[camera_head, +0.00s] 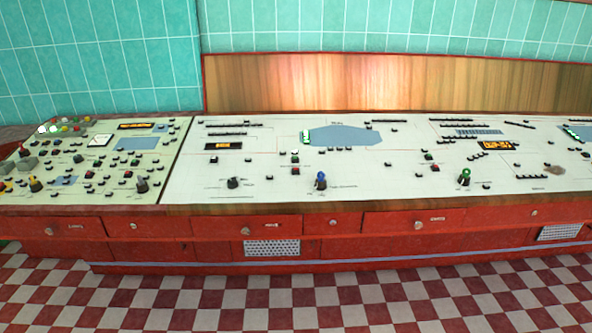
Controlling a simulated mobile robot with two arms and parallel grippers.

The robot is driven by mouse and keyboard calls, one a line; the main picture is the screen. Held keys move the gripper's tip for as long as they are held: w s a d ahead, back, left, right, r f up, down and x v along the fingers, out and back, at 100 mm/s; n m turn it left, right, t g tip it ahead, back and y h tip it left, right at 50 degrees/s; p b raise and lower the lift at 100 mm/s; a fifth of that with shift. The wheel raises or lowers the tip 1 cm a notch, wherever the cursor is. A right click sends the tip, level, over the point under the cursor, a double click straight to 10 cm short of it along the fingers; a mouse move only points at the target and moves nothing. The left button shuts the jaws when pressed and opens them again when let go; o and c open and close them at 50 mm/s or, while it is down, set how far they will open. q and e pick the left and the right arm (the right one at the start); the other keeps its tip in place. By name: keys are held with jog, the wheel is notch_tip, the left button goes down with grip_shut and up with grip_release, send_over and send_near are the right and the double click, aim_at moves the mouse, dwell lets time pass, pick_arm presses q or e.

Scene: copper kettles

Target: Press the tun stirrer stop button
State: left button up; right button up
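A long control console (250,180) stands ahead, its pale sloped top covered with small buttons, knobs and labels. The labels are too small to read, so I cannot tell which button is the tun stirrer stop. Small red buttons show near the middle (295,170) and right of it (435,167). A blue knob (320,181), a green knob (464,176) and a black knob (233,183) stand along the front part. Neither of my grippers is in view.
A left console section (75,165) holds many coloured knobs and buttons. Red drawers (270,226) run below the top. The red and white checkered floor (300,300) in front is clear. A wooden backboard (400,83) and teal tiled wall (90,60) stand behind.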

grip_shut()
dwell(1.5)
